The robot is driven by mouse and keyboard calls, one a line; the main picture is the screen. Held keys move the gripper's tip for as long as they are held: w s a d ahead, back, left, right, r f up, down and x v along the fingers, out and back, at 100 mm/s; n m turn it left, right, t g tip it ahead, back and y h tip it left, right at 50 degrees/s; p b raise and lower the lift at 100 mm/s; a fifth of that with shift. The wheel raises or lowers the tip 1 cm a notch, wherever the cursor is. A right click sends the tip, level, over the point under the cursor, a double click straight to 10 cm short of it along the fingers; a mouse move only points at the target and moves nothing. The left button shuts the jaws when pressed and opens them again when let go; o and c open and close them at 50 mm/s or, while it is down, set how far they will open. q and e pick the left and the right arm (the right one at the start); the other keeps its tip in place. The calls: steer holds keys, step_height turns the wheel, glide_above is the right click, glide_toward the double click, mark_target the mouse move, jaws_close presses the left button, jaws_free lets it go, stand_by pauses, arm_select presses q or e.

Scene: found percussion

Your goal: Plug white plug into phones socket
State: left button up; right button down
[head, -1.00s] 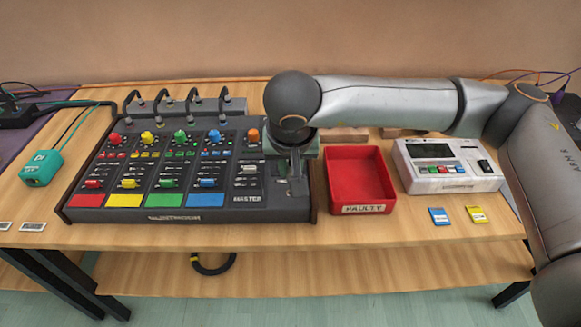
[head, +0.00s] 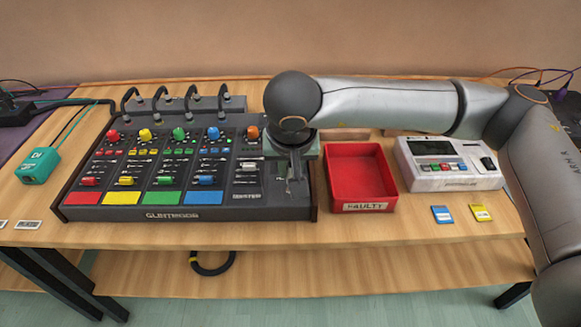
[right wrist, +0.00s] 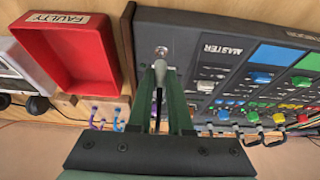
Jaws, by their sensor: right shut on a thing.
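The mixer (head: 180,214) stands on the wooden table, with coloured channel strips and a MASTER strip at its right. My right gripper (right wrist: 160,85) points down over the mixer's right-hand end and is shut on the white plug (right wrist: 160,67). In the right wrist view the plug's pale body shows between the fingertips, at a round metallic phones socket (right wrist: 161,50) on the mixer's top. I cannot tell how deep the plug sits. In the head view the gripper (head: 291,180) and arm largely hide that spot. My left gripper is not in view.
A red FAULTY tray (head: 362,206) stands close to the mixer's right side. A white device (head: 455,183) and blue (head: 441,215) and yellow (head: 479,212) cards lie farther right. A teal box (head: 39,166) is at the left. Black cables arch behind the mixer.

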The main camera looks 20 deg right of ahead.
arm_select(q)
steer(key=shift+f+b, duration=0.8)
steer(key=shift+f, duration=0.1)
arm_select(e)
steer(key=shift+f, duration=0.9)
arm_select(q)
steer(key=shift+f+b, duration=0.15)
steer(key=shift+b, duration=0.2)
arm_select(e)
steer(key=shift+f, duration=0.3)
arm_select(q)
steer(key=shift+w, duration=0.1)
arm_select(e)
steer(key=c, duration=0.8)
jaws_free()
steer(key=shift+o, duration=0.2)
steer(key=shift+v, duration=0.9)
arm_select(q)
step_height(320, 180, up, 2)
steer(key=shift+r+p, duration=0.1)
steer(key=shift+p, duration=0.5)
arm_select(e)
steer(key=v, duration=1)
steer(key=shift+r, duration=0.4)
